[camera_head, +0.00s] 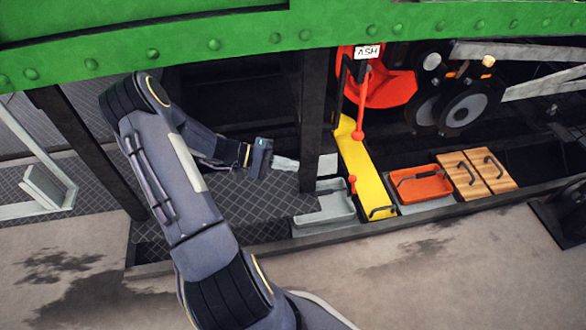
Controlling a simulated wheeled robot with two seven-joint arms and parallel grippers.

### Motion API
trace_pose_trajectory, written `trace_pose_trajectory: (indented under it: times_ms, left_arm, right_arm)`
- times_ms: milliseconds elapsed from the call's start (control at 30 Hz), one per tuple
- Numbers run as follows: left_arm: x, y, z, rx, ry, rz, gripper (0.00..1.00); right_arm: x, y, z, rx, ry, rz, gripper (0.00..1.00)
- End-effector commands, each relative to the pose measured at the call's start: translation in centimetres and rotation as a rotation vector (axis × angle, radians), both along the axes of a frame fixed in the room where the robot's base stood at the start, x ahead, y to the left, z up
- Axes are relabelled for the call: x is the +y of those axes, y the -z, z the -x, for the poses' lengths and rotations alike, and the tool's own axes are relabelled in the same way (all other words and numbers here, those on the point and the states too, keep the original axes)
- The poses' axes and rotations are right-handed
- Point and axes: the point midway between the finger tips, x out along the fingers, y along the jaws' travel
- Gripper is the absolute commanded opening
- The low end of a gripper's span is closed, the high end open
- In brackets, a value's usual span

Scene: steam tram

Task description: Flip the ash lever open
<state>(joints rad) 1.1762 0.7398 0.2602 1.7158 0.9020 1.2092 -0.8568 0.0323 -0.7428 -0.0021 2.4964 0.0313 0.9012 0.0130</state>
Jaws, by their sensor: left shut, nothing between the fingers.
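The ash lever (361,112) is a red rod with a round knob at its lower end. It hangs below a white plate marked ASH (367,52), at the top of a yellow chute (362,178) right of centre. My left gripper (295,165) is shut and empty, pointing right. In the picture it is left of the lever, with a dark upright post (314,110) between them, and it is apart from the lever. My right gripper is out of view.
A grey tray (325,212) stands left of the chute. A second red knob (352,184) is on the chute. A green beam (210,45) crosses above.

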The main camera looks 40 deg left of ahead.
Motion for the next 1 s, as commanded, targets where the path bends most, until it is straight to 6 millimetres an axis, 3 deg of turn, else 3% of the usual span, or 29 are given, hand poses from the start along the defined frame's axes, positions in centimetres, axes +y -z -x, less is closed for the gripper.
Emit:
trace_pose_trajectory:
  times_ms: [200, 400, 867, 1000]
  left_arm:
    - [-2.8, -2.9, 0.2, 0.043, 0.108, -0.084, 0.00]
    - [-4.2, -4.3, 0.6, 0.068, 0.158, -0.131, 0.00]
    - [-4.6, -4.6, 0.7, 0.075, 0.169, -0.143, 0.00]
    - [-4.2, -3.9, 0.3, 0.071, 0.154, -0.105, 0.00]
  right_arm:
    - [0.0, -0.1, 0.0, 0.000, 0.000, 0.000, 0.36]
    - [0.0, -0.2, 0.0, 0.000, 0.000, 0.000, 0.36]
    - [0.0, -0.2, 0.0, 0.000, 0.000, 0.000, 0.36]
    - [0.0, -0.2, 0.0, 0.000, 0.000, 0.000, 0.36]
